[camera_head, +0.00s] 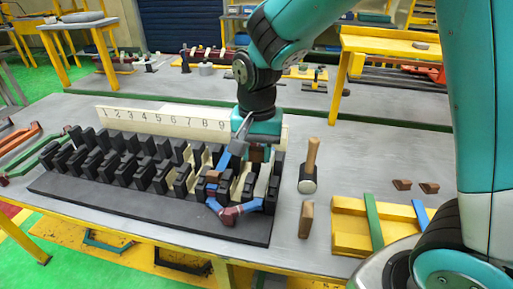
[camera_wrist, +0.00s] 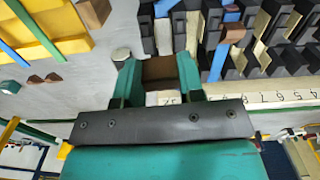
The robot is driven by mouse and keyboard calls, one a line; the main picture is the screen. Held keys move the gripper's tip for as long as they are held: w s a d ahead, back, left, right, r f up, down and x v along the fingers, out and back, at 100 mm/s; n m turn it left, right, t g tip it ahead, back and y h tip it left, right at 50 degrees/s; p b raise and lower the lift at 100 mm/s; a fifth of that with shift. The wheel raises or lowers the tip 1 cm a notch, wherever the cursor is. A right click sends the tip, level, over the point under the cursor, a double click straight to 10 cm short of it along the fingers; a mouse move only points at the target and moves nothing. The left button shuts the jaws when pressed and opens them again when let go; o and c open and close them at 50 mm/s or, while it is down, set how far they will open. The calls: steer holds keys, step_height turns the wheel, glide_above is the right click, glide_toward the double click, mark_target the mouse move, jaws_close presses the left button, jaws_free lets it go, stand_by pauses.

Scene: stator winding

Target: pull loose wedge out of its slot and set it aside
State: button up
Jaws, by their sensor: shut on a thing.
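My gripper (camera_wrist: 158,76) is shut on a brown wedge (camera_wrist: 159,68), which sits between its two green fingers in the wrist view. In the head view my gripper (camera_head: 260,153) is low over the right end of the black stator block (camera_head: 150,204), at the back row of teeth. Only a little brown shows there between the fingers, and I cannot tell whether the wedge's lower end is still in a slot. A blue coil (camera_head: 216,206) with brown pieces on it lies over the teeth just left of and in front of my gripper.
A numbered cream board (camera_head: 165,119) stands behind the block. To the right are a mallet (camera_head: 309,168), a brown block (camera_head: 306,219), two small brown wedges (camera_head: 402,184) and a yellow tray (camera_head: 349,229) with green and blue strips. Bare grey table lies between the mallet and the small wedges.

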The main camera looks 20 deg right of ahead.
steer(key=shift+f+b, duration=3.4)
steer(key=shift+f, duration=1.8)
